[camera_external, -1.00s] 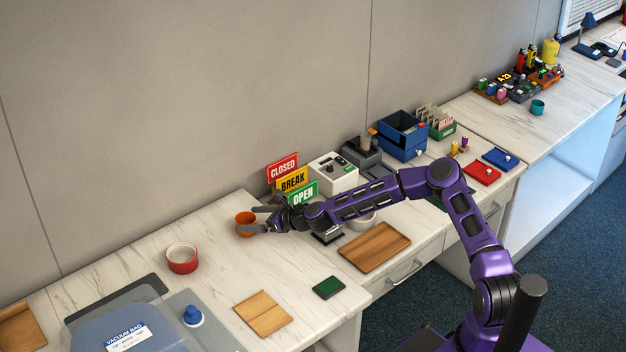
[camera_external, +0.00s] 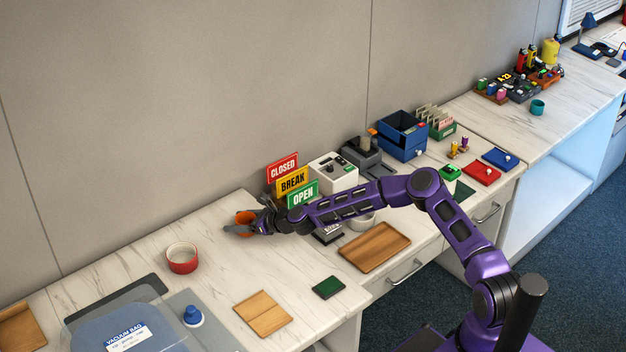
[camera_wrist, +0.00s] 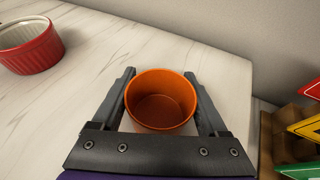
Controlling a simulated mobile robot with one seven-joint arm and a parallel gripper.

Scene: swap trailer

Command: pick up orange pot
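The orange pot (camera_wrist: 161,99) is an open-topped round cup. In the wrist view it sits between the two fingers of my gripper (camera_wrist: 160,88), one finger on each side. Narrow gaps seem to show between the pot and the fingers, so the gripper looks open around it. In the external view the orange pot (camera_external: 243,217) stands on the white marbled counter near its back corner, partly hidden by my gripper (camera_external: 238,226). The pot appears upright; its base is hidden in the external view.
A red ramekin (camera_external: 182,258) stands to the left on the counter (camera_external: 130,265). Closed, Break and Open signs (camera_external: 292,182) stand just right of the gripper. A wooden tray (camera_external: 375,247) and a white machine (camera_external: 334,172) are farther right. The wall is behind.

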